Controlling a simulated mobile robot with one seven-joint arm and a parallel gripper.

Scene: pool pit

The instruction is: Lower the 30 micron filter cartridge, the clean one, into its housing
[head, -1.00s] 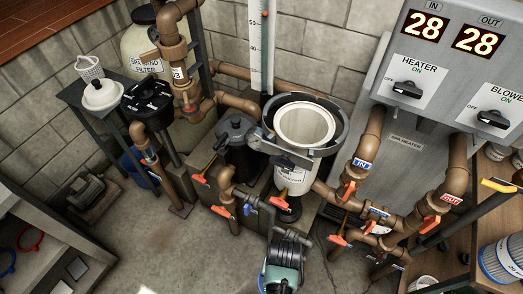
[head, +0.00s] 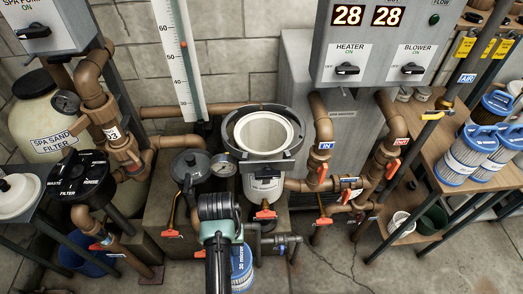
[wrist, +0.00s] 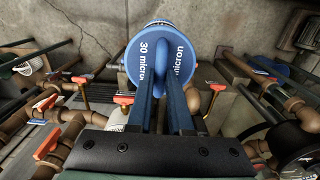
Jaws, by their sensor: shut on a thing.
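My gripper (wrist: 161,88) is shut on the handle of the 30 micron filter cartridge (wrist: 160,45). The cartridge has a blue cap with white "30 micron" lettering. In the head view, part of the cartridge (head: 242,268) shows beside my arm, blue with a printed band; most of it is hidden, and its pleats cannot be judged. The housing (head: 265,180) is a white upright canister with a dark collar and an open top, behind and slightly right of the held cartridge. No cartridge shows inside its mouth. The cartridge is apart from the housing, on its near side.
Brown pipes with red-handled valves flank the housing; a pressure gauge (head: 223,165) and a dark lidded pot (head: 190,165) stand at its left. The heater panel (head: 385,45) is behind right. Other blue-capped cartridges (head: 470,152) stand on the right bench. Open floor lies front right.

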